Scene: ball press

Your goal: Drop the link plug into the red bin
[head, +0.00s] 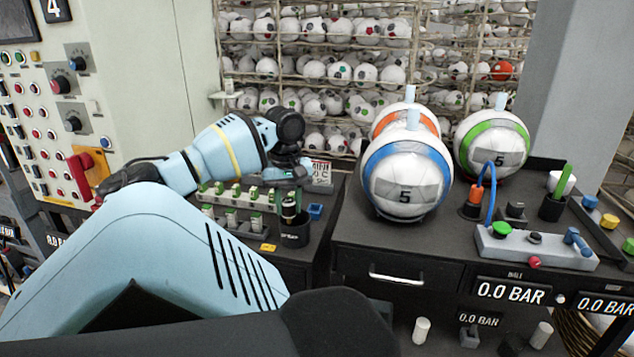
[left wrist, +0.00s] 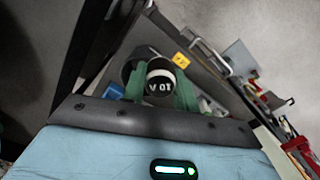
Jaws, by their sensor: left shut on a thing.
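My left gripper (head: 289,200) is shut on a black cylinder (head: 289,210) with a pale band, just above or partly in a black cup (head: 295,234). An orange plug-like piece with a blue cable loop (head: 473,203) stands on the right bench, apart from the gripper. I cannot make out a red bin. My right gripper is not in view.
A rack of green-topped pieces (head: 230,217) stands left. Several large balls (head: 405,180) sit on the right bench beside a grey control box (head: 535,248). A control panel (head: 50,110) stands far left.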

